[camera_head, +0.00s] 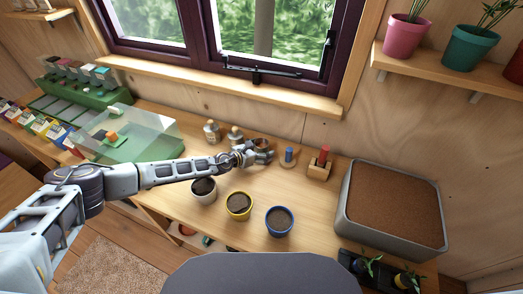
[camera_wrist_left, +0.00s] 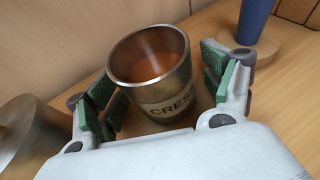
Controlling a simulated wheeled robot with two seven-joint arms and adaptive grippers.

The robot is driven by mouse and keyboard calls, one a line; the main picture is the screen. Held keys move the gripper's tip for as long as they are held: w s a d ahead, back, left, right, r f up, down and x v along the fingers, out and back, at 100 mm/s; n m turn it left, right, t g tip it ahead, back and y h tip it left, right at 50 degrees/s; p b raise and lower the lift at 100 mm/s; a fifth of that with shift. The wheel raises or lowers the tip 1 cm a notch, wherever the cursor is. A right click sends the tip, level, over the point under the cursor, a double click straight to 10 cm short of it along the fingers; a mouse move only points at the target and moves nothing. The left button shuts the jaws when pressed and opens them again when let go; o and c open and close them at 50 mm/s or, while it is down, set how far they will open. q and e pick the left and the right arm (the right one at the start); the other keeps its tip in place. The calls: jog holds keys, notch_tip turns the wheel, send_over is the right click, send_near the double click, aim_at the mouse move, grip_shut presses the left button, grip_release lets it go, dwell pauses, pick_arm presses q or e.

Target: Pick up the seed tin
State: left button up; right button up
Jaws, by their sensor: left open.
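The seed tin (camera_head: 264,143) is a brass-coloured metal tin standing upright on the wooden workbench, towards the window wall. In the left wrist view the tin (camera_wrist_left: 158,72) shows its open round mouth, an orange-brown inside and a label reading "CRES", the rest being cut off from sight. My left gripper (camera_head: 257,153) reaches it from the left. In the left wrist view the left gripper (camera_wrist_left: 160,85) is open, with green-padded fingers on either side of the tin. I see gaps between pads and tin. The right gripper is not in view.
A blue tool on a round wooden base (camera_head: 289,163) stands just right of the tin, then a red-handled one in a block (camera_head: 319,172). A soil tray (camera_head: 350,215) is right.

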aim_at(262, 143)
pick_arm(q)
jog(key=shift+w+d, duration=0.1)
dwell(0.4)
jog(key=c, duration=1.2)
jog(key=shift+r, duration=0.1)
jog(key=shift+r+p, duration=0.65)
jog(key=shift+r, duration=0.4)
notch_tip(262, 143, up, 5)
jog(key=shift+r+p, duration=0.15)
jog(key=shift+p, duration=0.95)
jog(key=shift+r+p, duration=0.3)
jog(key=shift+r, duration=0.9)
